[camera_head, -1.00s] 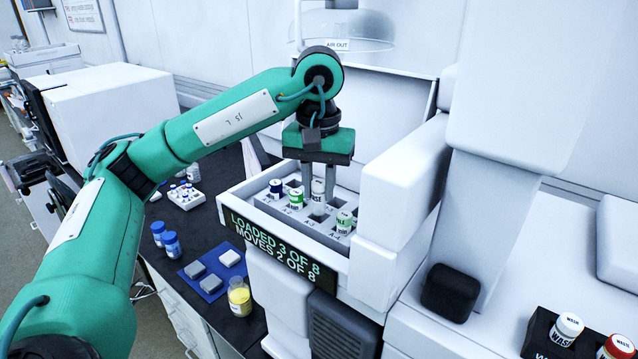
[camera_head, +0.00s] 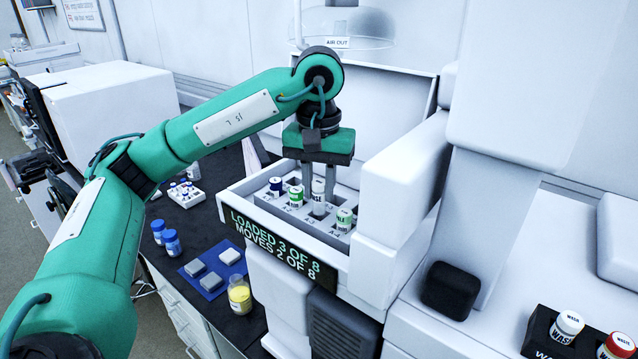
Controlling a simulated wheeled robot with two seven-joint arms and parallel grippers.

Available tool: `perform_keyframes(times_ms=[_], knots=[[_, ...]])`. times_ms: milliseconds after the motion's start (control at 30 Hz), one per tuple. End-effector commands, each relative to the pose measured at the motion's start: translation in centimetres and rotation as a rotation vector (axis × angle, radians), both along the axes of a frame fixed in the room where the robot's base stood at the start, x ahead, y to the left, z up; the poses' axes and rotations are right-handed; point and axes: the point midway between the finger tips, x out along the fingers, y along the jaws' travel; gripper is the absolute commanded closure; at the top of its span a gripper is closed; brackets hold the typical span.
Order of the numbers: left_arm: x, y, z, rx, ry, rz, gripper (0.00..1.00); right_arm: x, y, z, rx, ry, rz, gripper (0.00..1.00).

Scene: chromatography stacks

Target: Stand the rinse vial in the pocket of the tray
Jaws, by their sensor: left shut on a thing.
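My left gripper (camera_head: 318,172) points straight down over the white tray (camera_head: 262,216). It is shut on a white-capped vial, the rinse vial (camera_head: 319,196), which is upright between its fingers. The vial's clear body shows below the cap, over a front-row pocket. I cannot tell whether its base is inside the pocket or above it. Other vials stand in the tray: a dark-blue-banded one (camera_head: 276,187), a green-banded one (camera_head: 296,196) and a pale green one (camera_head: 344,219). My right gripper is not in view.
A white housing (camera_head: 400,190) rises close on the tray's right. A display (camera_head: 278,250) fronts the tray. Left of it on the dark bench are blue-capped bottles (camera_head: 171,242), a blue mat (camera_head: 211,272) and a yellow jar (camera_head: 239,296). A black rack (camera_head: 542,335) holds vials at lower right.

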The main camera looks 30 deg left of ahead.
Motion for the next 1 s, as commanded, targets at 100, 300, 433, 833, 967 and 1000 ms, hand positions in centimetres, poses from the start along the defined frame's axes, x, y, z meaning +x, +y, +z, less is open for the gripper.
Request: perform_keyframes(times_ms=[100,300,433,833,967,1000], knots=[[0.0,0.0,-0.6,0.0,0.0,0.0,0.98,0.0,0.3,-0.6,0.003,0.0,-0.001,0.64],[0.0,0.0,-1.3,0.0,0.0,0.0,0.98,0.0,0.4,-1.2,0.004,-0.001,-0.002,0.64],[0.0,0.0,-1.8,0.0,0.0,0.0,0.98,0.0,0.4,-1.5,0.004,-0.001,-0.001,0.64],[0.0,0.0,-2.1,0.0,0.0,0.0,0.98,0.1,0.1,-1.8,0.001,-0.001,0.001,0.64],[0.0,0.0,-2.2,0.0,0.0,0.0,0.98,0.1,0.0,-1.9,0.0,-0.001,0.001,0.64],[0.0,0.0,-2.3,0.0,0.0,0.0,0.98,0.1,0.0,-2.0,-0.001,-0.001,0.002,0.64]])
